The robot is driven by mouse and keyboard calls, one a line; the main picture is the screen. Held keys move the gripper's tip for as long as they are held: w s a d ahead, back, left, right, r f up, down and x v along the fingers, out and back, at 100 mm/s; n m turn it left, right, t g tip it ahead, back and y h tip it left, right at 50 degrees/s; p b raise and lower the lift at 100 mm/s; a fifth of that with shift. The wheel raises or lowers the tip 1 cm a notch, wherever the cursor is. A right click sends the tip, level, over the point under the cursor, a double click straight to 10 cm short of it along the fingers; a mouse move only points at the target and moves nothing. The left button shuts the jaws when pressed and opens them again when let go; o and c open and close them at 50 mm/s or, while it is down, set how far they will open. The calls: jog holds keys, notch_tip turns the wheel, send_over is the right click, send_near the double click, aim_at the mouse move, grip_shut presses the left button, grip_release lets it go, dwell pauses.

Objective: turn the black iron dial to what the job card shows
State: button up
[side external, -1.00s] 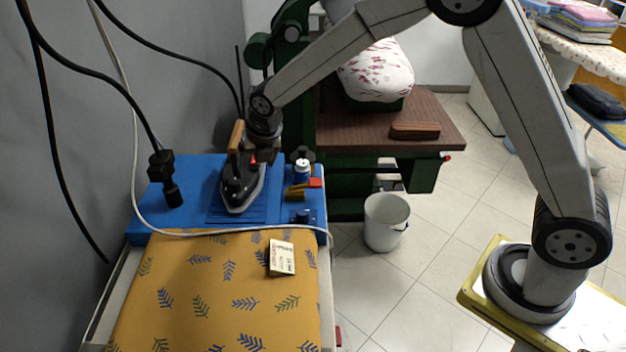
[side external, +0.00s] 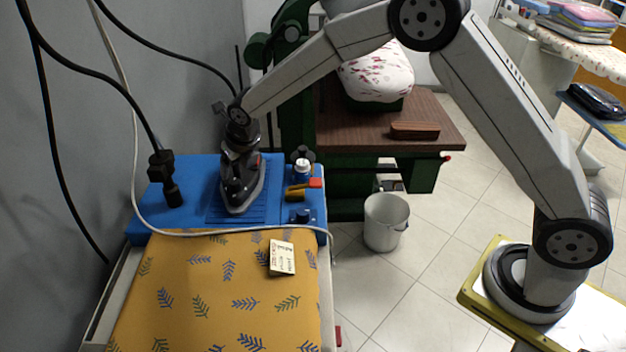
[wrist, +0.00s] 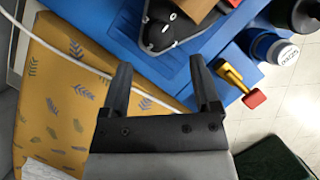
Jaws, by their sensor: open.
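The dark iron (side external: 238,195) stands on the blue station (side external: 275,175). Its nose points towards the patterned cloth. Part of the iron (wrist: 160,32) shows at the top of the wrist view, with a brown handle (wrist: 195,8) at the edge. My gripper (wrist: 162,85) is open and empty. In the side view it is over the rear of the iron and hides the handle; contact cannot be told. I cannot make out the black dial or its setting. The job card (side external: 282,258) lies on the yellow cloth, its print too small to read.
A white-capped bottle (side external: 302,170), a yellow-and-red tool (wrist: 235,80) and a blue knob (side external: 302,215) are right of the iron. A white cord (side external: 200,234) crosses the front of the station. The yellow cloth (side external: 180,290) is mostly clear.

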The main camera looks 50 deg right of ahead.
aim_at(234, 182)
jog(key=shift+x, duration=3.15)
grip_shut()
